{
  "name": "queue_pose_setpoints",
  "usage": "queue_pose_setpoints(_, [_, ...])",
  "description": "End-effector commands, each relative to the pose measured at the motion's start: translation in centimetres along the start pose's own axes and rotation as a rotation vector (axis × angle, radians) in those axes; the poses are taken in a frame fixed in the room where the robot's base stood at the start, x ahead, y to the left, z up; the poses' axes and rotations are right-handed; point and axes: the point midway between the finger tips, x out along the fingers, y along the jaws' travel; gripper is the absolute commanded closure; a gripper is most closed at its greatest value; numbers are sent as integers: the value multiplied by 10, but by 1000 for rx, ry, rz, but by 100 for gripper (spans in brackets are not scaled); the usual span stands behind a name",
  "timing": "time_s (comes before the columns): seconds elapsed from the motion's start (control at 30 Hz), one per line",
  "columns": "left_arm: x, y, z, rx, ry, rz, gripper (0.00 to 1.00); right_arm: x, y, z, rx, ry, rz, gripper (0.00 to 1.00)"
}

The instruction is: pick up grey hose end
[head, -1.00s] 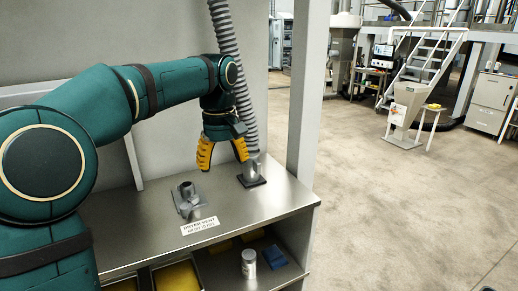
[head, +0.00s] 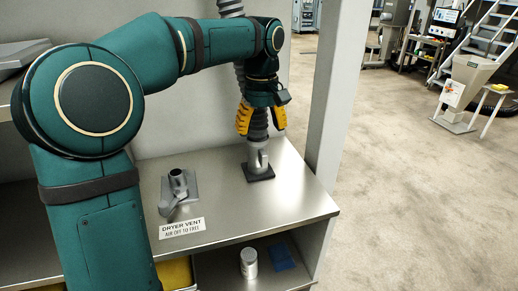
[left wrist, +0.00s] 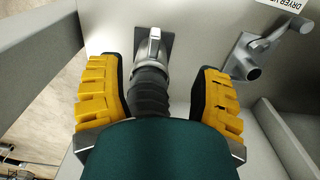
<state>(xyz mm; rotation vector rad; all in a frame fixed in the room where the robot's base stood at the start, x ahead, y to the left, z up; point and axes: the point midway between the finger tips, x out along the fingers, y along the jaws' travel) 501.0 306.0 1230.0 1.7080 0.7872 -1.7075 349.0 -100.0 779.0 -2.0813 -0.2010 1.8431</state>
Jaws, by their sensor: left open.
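The grey ribbed hose (head: 258,126) hangs down from above to a metal cuff at its end (head: 257,157), on a black square base on the steel shelf. In the left wrist view the dark ribbed hose (left wrist: 150,90) lies between my two yellow fingers, with the metal end and its lever (left wrist: 152,46) beyond. My left gripper (head: 261,128) is open, with fingers on either side of the hose just above the metal end; gaps show on both sides. It also shows in the left wrist view (left wrist: 160,98). My right gripper is not in view.
A metal vent fitting with a lever (head: 178,187) stands left on the shelf (head: 225,212), behind a "DRYER VENT" label (head: 182,227). A grey post (head: 327,110) rises at the right. A can (head: 249,263) and blue item (head: 282,257) sit on the lower shelf.

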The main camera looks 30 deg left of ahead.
Motion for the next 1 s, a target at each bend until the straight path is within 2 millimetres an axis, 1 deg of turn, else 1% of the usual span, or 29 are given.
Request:
queue_pose_setpoints(0.03, [12,0,0,0,-1,-1,34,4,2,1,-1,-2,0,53])
queue_pose_setpoints(0.1, [22,0,0,0,-1,-2,34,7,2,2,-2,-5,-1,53])
queue_pose_setpoints(0.2, [31,0,-1,-1,-1,-1,34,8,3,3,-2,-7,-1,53])
queue_pose_setpoints(0.37, [37,0,-1,-1,0,0,34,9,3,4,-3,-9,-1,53])
queue_pose_setpoints(0.47, [44,2,-4,-1,-1,-1,34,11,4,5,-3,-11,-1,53])
queue_pose_setpoints(0.63, [68,6,-13,0,-2,-2,34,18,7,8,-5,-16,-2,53])
queue_pose_setpoints(0.73, [81,6,-12,0,-1,-1,34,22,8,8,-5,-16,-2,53])
queue_pose_setpoints(0.83, [87,6,-12,0,0,0,34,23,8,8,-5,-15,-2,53])
queue_pose_setpoints(1.0, [86,6,-12,0,1,1,34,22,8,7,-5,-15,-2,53])
